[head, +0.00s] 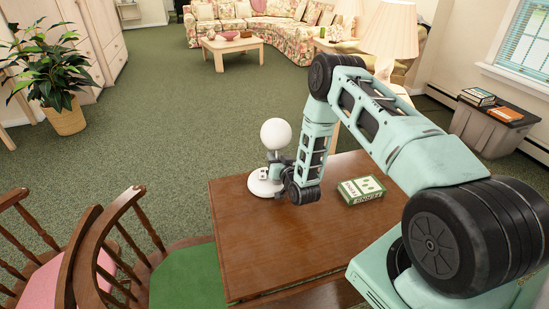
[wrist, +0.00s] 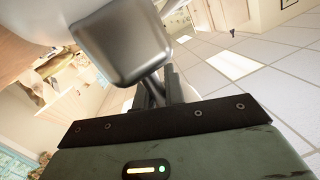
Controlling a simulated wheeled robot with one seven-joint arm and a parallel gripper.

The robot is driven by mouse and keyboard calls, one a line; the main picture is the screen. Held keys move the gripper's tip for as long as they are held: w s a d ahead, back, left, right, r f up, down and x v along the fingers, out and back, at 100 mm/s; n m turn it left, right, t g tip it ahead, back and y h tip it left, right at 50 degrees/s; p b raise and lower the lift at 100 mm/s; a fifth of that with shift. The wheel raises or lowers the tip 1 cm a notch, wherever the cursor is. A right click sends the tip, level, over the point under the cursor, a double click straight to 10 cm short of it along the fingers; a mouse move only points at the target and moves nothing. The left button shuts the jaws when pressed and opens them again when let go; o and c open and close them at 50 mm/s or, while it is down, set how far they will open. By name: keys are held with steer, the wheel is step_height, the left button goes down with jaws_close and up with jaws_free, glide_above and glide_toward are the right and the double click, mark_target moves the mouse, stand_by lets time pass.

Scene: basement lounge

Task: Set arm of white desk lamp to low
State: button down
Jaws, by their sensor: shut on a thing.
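The white desk lamp stands near the far left corner of the wooden table (head: 270,236). Its round white head (head: 276,133) is raised above its round white base (head: 263,187). My gripper (head: 276,170) is at the lamp's arm, between head and base, and partly hidden behind my own wrist. In the wrist view my gripper's dark fingers (wrist: 160,91) are close together on a thin part of the lamp's arm. A grey rounded block (wrist: 125,42) of the lamp fills the upper middle there and hides what lies behind it.
A green and white box (head: 361,190) lies on the table right of my gripper. Wooden chairs (head: 130,245) stand at the table's left. A large table lamp (head: 388,32) stands behind my arm. The table's front middle is clear.

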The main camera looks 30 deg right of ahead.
steer(key=shift+w+d+f+m+g+y, duration=0.15)
steer(key=shift+w+f+m+g, duration=0.2)
steer(key=shift+g, duration=0.35)
steer(key=shift+w+d+f+m+g+y, duration=0.15)
steer(key=shift+f+g, duration=0.3)
steer(key=shift+g, duration=0.25)
steer(key=shift+s, duration=0.1)
steer(key=c, duration=1.5)
jaws_free()
steer(key=b+v, duration=0.3)
steer(key=v, duration=1.4)
steer(key=shift+s+b, duration=0.2)
steer(key=shift+b, duration=0.1)
